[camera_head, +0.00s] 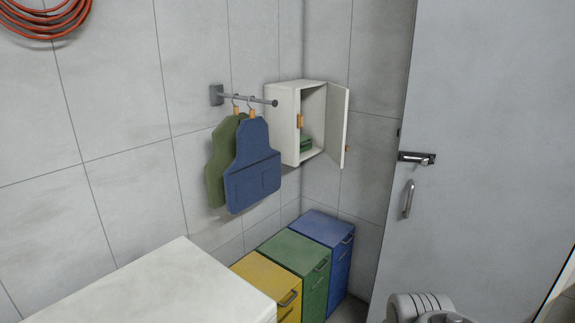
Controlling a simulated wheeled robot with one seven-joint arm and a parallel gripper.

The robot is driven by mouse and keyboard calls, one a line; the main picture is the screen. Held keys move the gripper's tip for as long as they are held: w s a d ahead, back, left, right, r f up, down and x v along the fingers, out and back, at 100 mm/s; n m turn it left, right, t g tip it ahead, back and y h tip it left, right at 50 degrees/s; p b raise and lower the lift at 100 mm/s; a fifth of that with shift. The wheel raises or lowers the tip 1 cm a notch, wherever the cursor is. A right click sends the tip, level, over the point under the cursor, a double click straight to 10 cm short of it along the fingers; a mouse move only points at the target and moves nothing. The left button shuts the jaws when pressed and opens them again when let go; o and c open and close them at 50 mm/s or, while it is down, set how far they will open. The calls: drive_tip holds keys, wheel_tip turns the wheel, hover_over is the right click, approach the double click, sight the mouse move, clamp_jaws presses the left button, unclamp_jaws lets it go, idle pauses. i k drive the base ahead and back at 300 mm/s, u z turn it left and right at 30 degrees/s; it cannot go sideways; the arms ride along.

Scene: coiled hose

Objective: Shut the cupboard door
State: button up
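A small white cupboard (285,112) hangs on the wall near the room's corner. Its white door (338,125) stands wide open, hinged on the right side and swung out towards the room. Inside the cupboard lies a green item (306,143). A rounded grey-white piece at the bottom right edge looks like part of my arm. My gripper's fingers are not in view.
Blue and green aprons (254,165) hang from a wall rail (245,99) left of the cupboard. Yellow, green and blue drawer units (296,252) stand below. A white worktop (180,290) fills the lower left. A large grey door (480,140) with a latch stands right. An orange hose (42,25) hangs upper left.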

sight(337, 96)
drive_tip(key=u, duration=0.15)
drive_tip(key=i, duration=0.65)
drive_tip(key=z, duration=1.8)
drive_tip(key=i, duration=1.5)
drive_tip(key=u, duration=3.85)
